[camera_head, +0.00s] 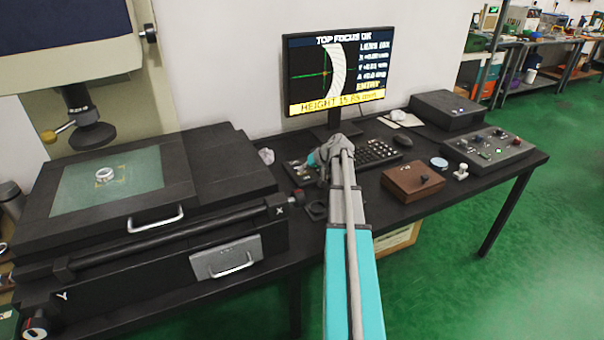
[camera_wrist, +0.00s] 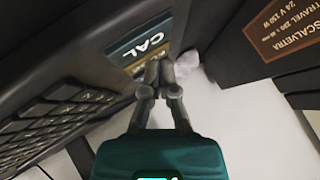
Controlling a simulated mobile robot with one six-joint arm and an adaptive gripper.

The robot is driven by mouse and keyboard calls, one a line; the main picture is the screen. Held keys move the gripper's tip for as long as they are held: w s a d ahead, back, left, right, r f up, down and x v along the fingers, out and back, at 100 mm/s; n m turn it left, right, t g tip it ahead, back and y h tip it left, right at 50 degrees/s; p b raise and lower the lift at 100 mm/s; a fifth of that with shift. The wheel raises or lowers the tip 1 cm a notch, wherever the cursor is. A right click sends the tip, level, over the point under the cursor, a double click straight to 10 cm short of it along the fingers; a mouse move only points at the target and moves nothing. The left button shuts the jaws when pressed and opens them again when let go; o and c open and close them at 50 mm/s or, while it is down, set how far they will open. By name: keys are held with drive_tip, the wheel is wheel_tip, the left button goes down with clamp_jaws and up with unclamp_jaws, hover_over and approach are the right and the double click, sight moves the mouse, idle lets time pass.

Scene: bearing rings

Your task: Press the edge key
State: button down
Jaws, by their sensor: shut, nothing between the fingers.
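In the wrist view, my gripper (camera_wrist: 158,72) is shut and empty, its fingertips together in front of a small panel with a blue label reading CAL (camera_wrist: 152,42). A yellow label beside it is mostly hidden by the fingers. I cannot read an edge key in either view, nor tell whether the fingertips touch the panel. In the head view, the small key panel (camera_head: 297,172) lies left of the keyboard (camera_head: 375,152). My gripper is over its right side, and the wrist hides part of that area. The monitor (camera_head: 338,72) shows TOP FOCUS OK, a ring arc and a height reading.
The measuring machine (camera_head: 222,160) with a metal ring (camera_head: 105,175) on its glass stands left of the panel. A crumpled white item (camera_head: 267,155) lies behind the panel. A wooden box (camera_head: 412,181), a mouse (camera_head: 403,141) and a control box (camera_head: 488,148) are to the right.

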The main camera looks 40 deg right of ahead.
drive_tip(key=shift+r, duration=0.15)
drive_tip(key=shift+r+p, duration=0.6)
drive_tip(key=shift+p, duration=0.15)
drive_tip(key=shift+r, duration=0.1)
drive_tip(key=shift+r+p, duration=2.4)
drive_tip(key=shift+p, duration=0.1)
